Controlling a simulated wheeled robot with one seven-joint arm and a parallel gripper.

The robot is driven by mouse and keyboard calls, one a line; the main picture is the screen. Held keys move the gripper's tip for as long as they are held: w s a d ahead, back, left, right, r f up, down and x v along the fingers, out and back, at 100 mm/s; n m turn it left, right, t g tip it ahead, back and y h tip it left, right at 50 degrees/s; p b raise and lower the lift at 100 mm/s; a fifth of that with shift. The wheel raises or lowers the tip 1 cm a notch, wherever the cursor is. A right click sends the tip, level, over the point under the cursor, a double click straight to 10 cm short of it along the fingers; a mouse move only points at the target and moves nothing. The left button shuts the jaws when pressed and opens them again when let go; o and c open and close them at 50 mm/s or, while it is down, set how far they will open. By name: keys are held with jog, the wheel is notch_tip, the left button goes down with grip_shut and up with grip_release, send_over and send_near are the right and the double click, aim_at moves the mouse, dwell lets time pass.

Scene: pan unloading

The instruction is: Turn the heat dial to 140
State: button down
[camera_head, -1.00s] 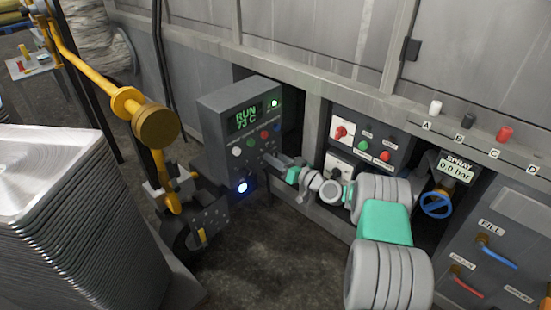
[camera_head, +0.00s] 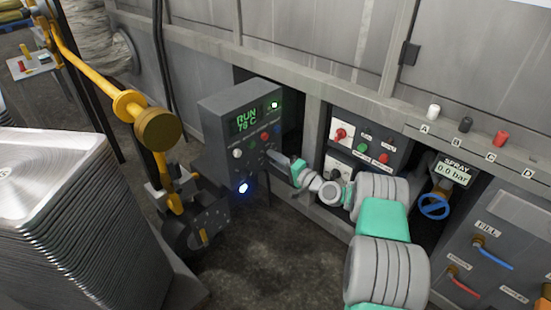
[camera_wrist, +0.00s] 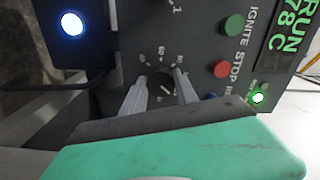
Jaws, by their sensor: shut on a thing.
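The heat dial (camera_wrist: 160,82) is a dark round knob with a pale pointer mark and a ring of numbers on the dark control box (camera_head: 218,132). In the wrist view my gripper (camera_wrist: 161,88) has one finger on each side of the dial and is shut on it. The ring numbers are small and partly covered by the fingers, so I cannot read the dial's setting. In the head view my gripper (camera_head: 271,156) reaches the right part of the box front and hides the dial. The green display (camera_head: 246,120) reads RUN 78 C.
The green IGNITE button (camera_wrist: 232,25) and red STOP button (camera_wrist: 222,68) sit close to the dial. A blue-white lamp (camera_head: 243,187) glows low on the box. A switch panel (camera_head: 367,140) is set in the frame to the right. A yellow-handled mechanism (camera_head: 160,130) stands left.

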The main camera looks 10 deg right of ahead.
jog(key=shift+m+p, duration=1)
jog(key=shift+m, duration=3.6)
jog(key=c, duration=0.9)
grip_release()
jog(key=shift+c, duration=0.2)
jog(key=p+v, duration=0.2)
jog(key=v, duration=0.6)
jog(key=shift+p, duration=0.3)
